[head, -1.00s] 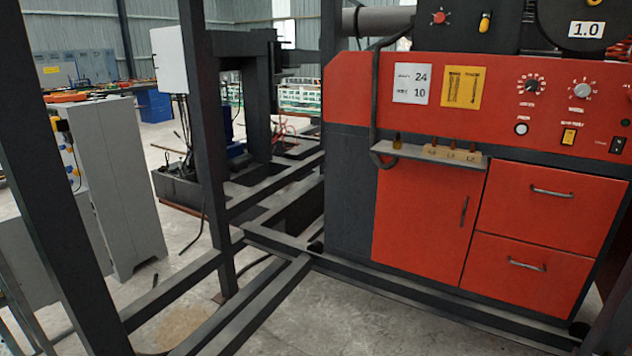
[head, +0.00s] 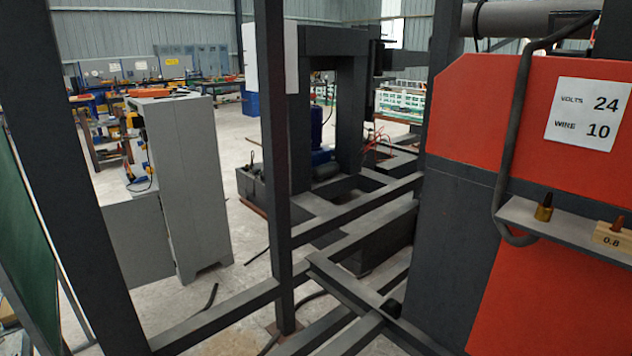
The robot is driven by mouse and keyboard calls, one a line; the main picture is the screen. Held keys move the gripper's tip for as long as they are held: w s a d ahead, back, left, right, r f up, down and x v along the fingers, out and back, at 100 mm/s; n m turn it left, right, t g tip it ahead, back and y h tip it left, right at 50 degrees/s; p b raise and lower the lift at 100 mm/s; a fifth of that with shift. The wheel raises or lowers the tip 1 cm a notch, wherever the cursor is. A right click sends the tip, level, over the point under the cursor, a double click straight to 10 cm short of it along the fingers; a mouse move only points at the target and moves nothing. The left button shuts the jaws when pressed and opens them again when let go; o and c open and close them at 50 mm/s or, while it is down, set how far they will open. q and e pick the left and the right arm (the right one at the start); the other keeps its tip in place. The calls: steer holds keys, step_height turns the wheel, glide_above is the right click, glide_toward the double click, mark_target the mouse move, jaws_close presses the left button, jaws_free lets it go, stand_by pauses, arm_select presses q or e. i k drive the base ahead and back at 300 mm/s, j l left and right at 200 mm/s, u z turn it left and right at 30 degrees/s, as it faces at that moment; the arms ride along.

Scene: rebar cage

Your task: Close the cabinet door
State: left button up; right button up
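The red and dark grey machine cabinet (head: 450,245) stands close at the right. Its red lower front (head: 570,300), where the door panel is, shows only in part at the lower right; the door's handle is out of frame. No open gap shows along the visible part. A light grey cabinet (head: 190,180) stands on the floor at left centre, with a lower grey box beside it. I cannot tell whether it has a door standing open. Neither of my grippers is in view.
A dark upright post (head: 272,150) and floor-level beams (head: 215,315) of a steel frame stand between me and the grey cabinet. Another dark post (head: 65,170) is near at the left. A shelf (head: 560,228) juts from the red machine. Concrete floor shows beyond the beams.

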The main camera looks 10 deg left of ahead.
mark_target(136, 227)
steer(key=i+u, duration=0.7)
steer(key=i+l+u, duration=0.1)
steer(key=i+u, duration=0.3)
steer(key=i+j+u, duration=0.1)
steer(key=u, duration=0.35)
steer(key=i+u, duration=0.3)
steer(key=u, duration=0.15)
steer(key=i+u, duration=0.2)
steer(key=u, duration=0.25)
steer(key=i+u, duration=0.35)
steer(key=i, duration=0.25)
steer(key=z, duration=0.95)
steer(key=u, duration=4.15)
